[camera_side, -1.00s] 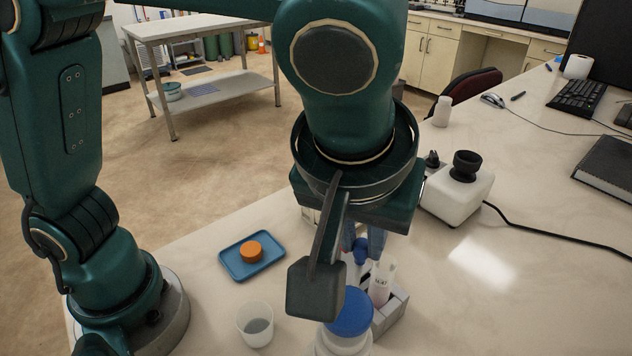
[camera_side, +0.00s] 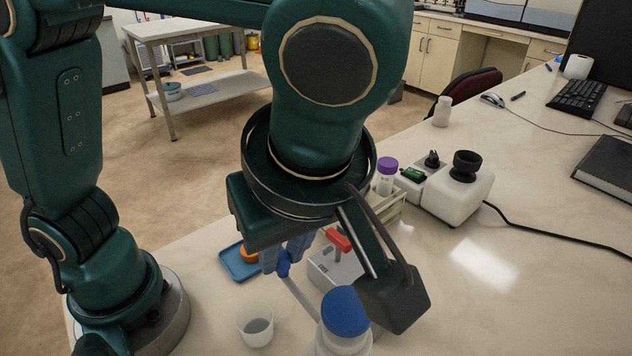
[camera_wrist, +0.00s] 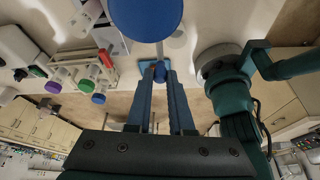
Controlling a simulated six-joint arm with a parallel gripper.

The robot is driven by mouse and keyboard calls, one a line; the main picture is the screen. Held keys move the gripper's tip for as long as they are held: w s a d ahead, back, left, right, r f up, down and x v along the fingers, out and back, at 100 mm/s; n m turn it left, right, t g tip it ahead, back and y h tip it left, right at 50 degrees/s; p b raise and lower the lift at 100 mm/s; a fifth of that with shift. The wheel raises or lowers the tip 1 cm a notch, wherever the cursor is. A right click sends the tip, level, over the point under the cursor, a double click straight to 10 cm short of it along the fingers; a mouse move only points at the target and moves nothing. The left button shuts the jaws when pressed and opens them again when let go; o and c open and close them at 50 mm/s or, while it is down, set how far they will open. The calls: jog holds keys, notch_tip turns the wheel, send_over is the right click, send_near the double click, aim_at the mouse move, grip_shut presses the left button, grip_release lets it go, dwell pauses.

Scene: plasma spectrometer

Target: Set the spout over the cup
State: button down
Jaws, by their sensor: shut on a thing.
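A white bottle with a blue cap (camera_side: 345,312) stands at the front of the bench. Its blue top also fills the upper middle of the wrist view (camera_wrist: 146,16). A thin pale spout (camera_side: 303,298) runs from the bottle towards the back left. My gripper (camera_side: 285,265) is shut on the blue end piece of the spout (camera_wrist: 160,72). The clear cup (camera_side: 255,326) stands upright left of the bottle, with greyish contents low inside. The spout's held end is behind the cup and a little to its right in the side view, apart from it.
A grey block with a red handle (camera_side: 337,240) stands behind the bottle. A blue tray (camera_side: 236,266) with an orange item lies behind the cup. A purple-capped vial (camera_side: 387,176) and a white device with a black top (camera_side: 459,185) stand farther back.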

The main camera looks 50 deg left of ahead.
jog(key=shift+s+d+n+g, duration=0.1)
jog(key=shift+s+n+g, duration=0.3)
jog(key=shift+s+n, duration=0.6)
jog(key=c, duration=0.8)
grip_release()
jog(key=shift+w, duration=0.15)
